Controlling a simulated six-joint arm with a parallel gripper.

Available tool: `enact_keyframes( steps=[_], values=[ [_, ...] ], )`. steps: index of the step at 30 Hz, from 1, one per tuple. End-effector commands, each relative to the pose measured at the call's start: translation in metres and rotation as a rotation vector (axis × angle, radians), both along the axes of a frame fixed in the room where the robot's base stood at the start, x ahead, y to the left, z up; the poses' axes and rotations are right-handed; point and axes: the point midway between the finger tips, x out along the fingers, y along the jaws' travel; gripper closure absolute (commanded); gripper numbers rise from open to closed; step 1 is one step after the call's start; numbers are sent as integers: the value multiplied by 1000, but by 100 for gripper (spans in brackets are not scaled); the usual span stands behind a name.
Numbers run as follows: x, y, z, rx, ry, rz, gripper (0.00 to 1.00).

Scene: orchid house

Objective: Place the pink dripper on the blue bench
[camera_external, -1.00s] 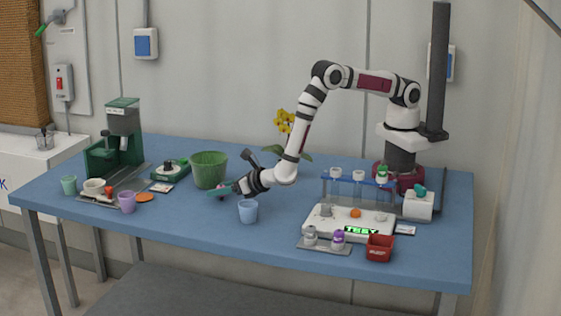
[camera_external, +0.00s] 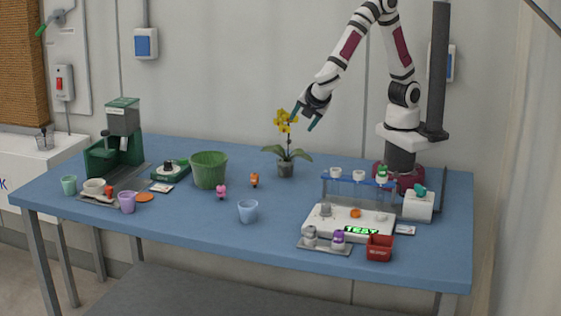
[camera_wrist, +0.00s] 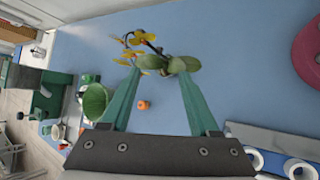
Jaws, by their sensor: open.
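The pink dripper (camera_external: 221,192) is a small pink figure-like piece. It stands on the blue bench (camera_external: 120,221), just in front of the green pot (camera_external: 209,170). My gripper (camera_external: 304,118) is raised well above the bench, near the yellow orchid flowers, to the right of the dripper and apart from it. Its teal fingers are spread and empty; the wrist view also shows my gripper (camera_wrist: 159,72) open. I cannot make out the dripper in the wrist view.
An orange figure (camera_external: 254,180) and a light blue cup (camera_external: 248,211) stand near the dripper. The yellow orchid (camera_external: 285,169) is behind them. A tube rack, a scale (camera_external: 349,222) and a red bin (camera_external: 380,248) fill the right; a green grinder (camera_external: 122,135) and cups fill the left.

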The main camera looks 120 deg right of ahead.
Motion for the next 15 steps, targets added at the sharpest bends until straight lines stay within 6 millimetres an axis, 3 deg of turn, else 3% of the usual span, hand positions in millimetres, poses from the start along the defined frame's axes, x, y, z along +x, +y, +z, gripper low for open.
enact_keyframes(
  steps=[1,3,6,10,15],
  values=[
    [-40,8,14,116,-111,-212,38],
    [-92,37,22,302,-247,-535,38],
    [-136,85,28,537,-377,-892,38],
    [-156,127,33,722,-441,-1144,38],
    [-159,138,36,772,-449,-1208,38]
  ],
)
